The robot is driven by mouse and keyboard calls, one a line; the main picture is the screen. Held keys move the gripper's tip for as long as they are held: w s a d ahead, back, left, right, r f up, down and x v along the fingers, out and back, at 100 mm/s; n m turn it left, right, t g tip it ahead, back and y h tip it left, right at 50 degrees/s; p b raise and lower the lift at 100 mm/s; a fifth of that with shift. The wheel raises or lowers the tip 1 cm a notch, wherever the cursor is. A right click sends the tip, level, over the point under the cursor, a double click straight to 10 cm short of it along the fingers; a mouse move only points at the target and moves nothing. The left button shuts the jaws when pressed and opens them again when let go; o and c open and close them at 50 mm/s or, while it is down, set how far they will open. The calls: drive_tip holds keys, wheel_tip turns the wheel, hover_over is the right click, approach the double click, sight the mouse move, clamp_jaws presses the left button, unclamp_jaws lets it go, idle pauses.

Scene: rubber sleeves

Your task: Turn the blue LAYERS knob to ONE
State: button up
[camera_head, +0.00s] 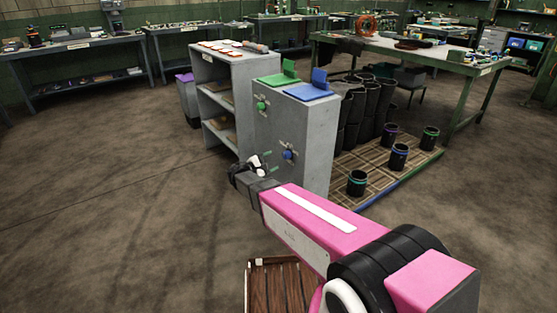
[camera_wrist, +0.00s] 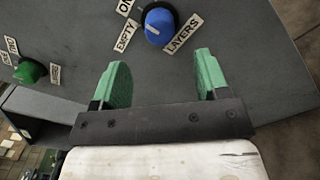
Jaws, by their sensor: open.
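The blue LAYERS knob (camera_head: 288,154) is on the front of the grey cabinet (camera_head: 318,150). In the wrist view the blue knob (camera_wrist: 159,22) is near the top, with a small white mark on its lower left, toward the EMPTY label (camera_wrist: 127,35). A label cut off by the top edge (camera_wrist: 125,6), likely ONE, is above EMPTY; the LAYERS label (camera_wrist: 184,34) is to the right. My gripper (camera_wrist: 162,62) is open and empty, its green fingers apart and short of the knob. In the head view my gripper (camera_head: 262,164) is left of the knob.
A green knob (camera_wrist: 30,71) with its own labels is at the left; it also shows in the head view (camera_head: 262,105). Green (camera_head: 278,78) and blue (camera_head: 307,90) pieces top the cabinet. Black sleeves (camera_head: 357,183) stand on a mat at right. Floor at left is clear.

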drive_tip(key=shift+v, duration=1.6)
drive_tip(key=s+d+f+m+g+y, duration=0.4)
drive_tip(key=s+d+m+g+y, duration=0.25)
drive_tip(key=s+d, duration=0.6)
drive_tip(key=s+d+m+g+y, duration=0.2)
drive_tip(key=s+d+m+y, duration=0.1)
drive_tip(key=s+m+y, duration=0.5)
drive_tip(key=shift+s+d+r+y, duration=0.2)
drive_tip(key=shift+s+y, duration=0.35)
drive_tip(key=shift+s, duration=0.1)
drive_tip(key=shift+m+g, duration=0.25)
